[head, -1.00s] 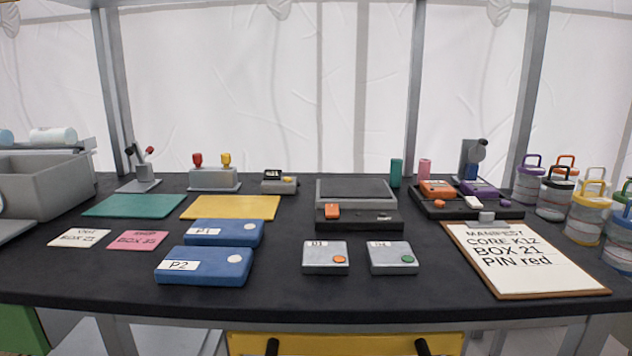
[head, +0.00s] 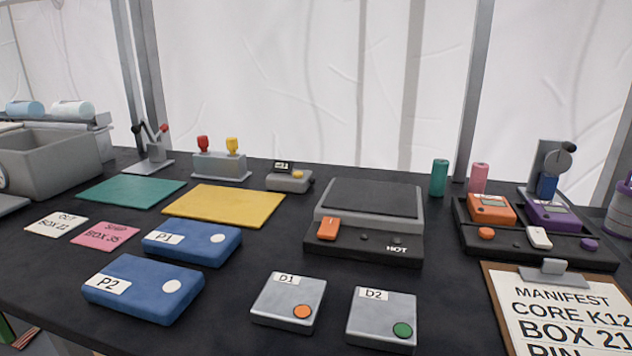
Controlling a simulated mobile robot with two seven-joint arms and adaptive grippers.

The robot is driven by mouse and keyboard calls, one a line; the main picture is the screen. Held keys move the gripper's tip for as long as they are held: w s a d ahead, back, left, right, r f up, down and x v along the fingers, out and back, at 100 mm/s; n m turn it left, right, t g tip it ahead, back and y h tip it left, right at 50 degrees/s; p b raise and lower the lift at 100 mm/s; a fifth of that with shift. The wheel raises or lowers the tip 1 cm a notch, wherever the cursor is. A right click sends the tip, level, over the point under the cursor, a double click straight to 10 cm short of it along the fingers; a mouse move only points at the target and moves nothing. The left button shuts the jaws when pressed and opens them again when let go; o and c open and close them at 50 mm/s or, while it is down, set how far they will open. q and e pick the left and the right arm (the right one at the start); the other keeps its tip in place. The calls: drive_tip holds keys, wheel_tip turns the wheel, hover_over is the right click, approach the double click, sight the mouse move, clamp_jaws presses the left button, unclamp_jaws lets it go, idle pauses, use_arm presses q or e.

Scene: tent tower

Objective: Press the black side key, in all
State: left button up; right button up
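A small grey device (head: 289,180) stands at the back middle of the black table. A dark tray (head: 560,247) at the right holds an orange unit (head: 491,209) and a purple unit (head: 550,215). It also bears a small dark button. I cannot tell which is the black side key. Neither gripper shows.
Blue boxes P1 (head: 192,243) and P2 (head: 144,289) and grey boxes D1 (head: 288,299) and D2 (head: 382,318) lie in front. A manifest clipboard (head: 570,310) lies at the right. Green (head: 132,191) and yellow (head: 226,205) mats lie behind. A grey bin (head: 50,160) stands left.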

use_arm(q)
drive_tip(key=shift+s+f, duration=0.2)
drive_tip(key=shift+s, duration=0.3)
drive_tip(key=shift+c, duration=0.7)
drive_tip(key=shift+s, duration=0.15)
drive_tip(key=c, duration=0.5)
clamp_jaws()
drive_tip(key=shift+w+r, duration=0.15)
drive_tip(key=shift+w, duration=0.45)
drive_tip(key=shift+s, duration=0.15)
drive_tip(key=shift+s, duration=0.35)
